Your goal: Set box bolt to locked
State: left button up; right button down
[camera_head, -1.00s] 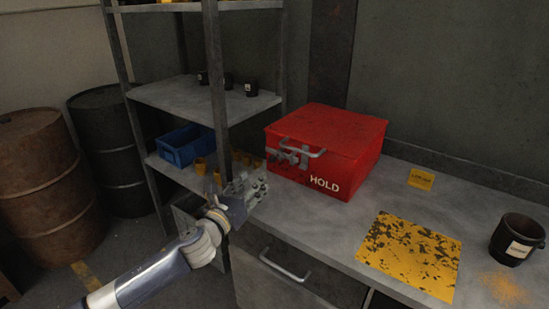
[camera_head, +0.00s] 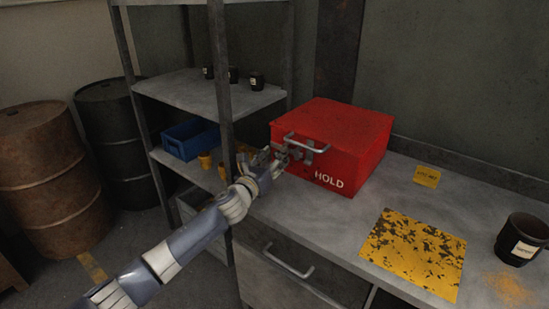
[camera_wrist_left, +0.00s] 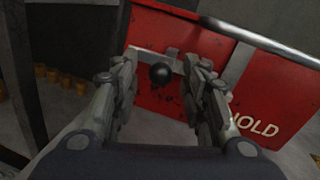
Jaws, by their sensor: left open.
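The red box (camera_head: 335,140) marked HOLD stands on the grey bench, its lid down, with a grey handle (camera_head: 306,141) on its front. The box also fills the upper part of the left wrist view (camera_wrist_left: 165,98). The box bolt is on the front below the handle; its dark round knob (camera_wrist_left: 160,75) shows in the left wrist view. My left gripper (camera_head: 274,153) is in front of the bolt. In the left wrist view its open fingers (camera_wrist_left: 160,72) stand on either side of the knob, with gaps visible. In the head view the gripper partly hides the bolt. My right gripper is not in view.
A metal shelf post (camera_head: 221,90) stands just left of my left gripper. The shelves hold a blue bin (camera_head: 190,140) and several dark cups.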

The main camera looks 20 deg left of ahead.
aim_at(292, 153)
pick_arm(q)
jog(key=shift+w, duration=0.25)
grip_shut()
jog(key=d, duration=0.2)
jog(key=s+d+p, duration=0.1)
jog(key=d, duration=0.1)
jog(key=shift+s, duration=0.2)
jog(key=shift+c, duration=1.5)
grip_release()
jog(key=shift+a+f, duration=0.1)
jog(key=shift+f, duration=0.05)
jog(key=o, duration=0.3)
